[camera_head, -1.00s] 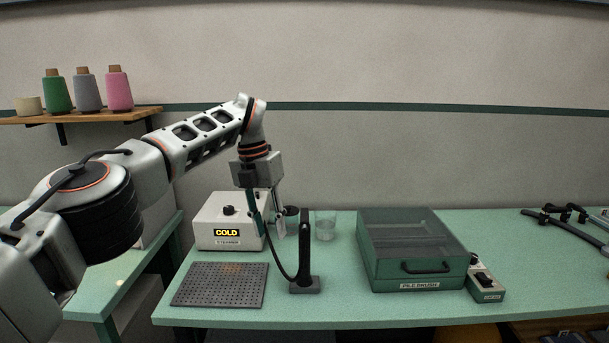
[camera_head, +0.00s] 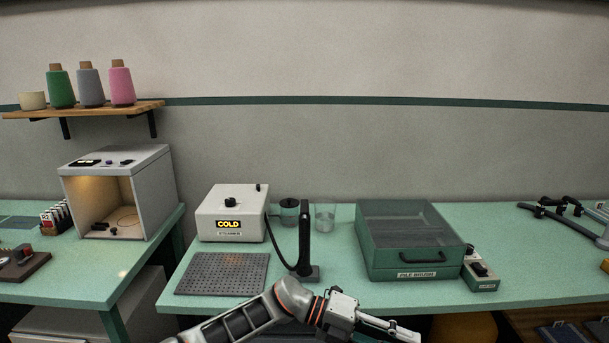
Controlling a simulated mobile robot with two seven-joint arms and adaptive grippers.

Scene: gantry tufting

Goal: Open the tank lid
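The white steamer (camera_head: 232,213) stands on the green table, its display reading COLD. A small dark container (camera_head: 289,209), which may be the tank with its lid, stands at the steamer's right. Its top looks covered, but it is small and I cannot be sure. My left arm enters from the bottom edge. Its gripper (camera_head: 392,332) is low at the front of the table, pointing right, well away from the steamer and the container. I cannot tell whether its fingers are apart, and nothing is clearly held in it. My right gripper is out of view.
A clear glass (camera_head: 325,218) stands right of the container. A black upright wand (camera_head: 305,243) with a hose stands in front of it. A perforated dark plate (camera_head: 222,274) lies front left. The green pile brush box (camera_head: 412,240) and a switch box (camera_head: 481,273) are to the right.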

